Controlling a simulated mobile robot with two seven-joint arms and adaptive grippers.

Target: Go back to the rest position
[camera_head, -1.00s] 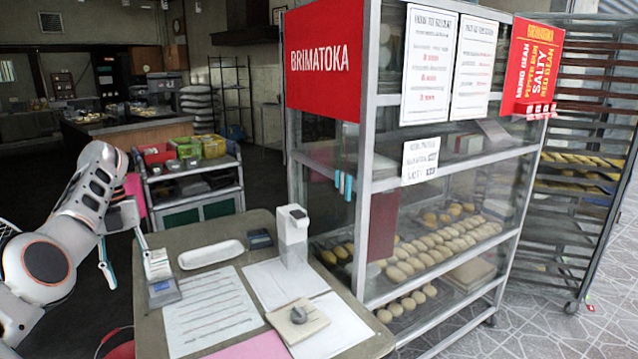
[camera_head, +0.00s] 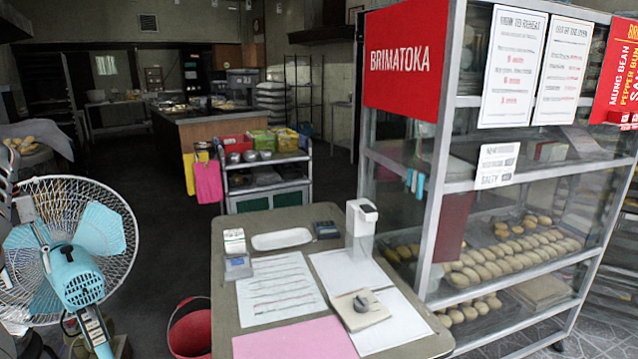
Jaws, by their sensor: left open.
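My left gripper (camera_head: 80,325) shows only in small part at the lower left, in front of the fan's lower part. Its fingers are open and I see nothing between them. It is apart from the table (camera_head: 225,318), to the left of it. My right gripper is not in view.
A fan (camera_head: 75,270) stands at the left and a red bucket (camera_head: 190,330) is beside the table. A glass bread cabinet (camera_head: 432,210) stands at the right.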

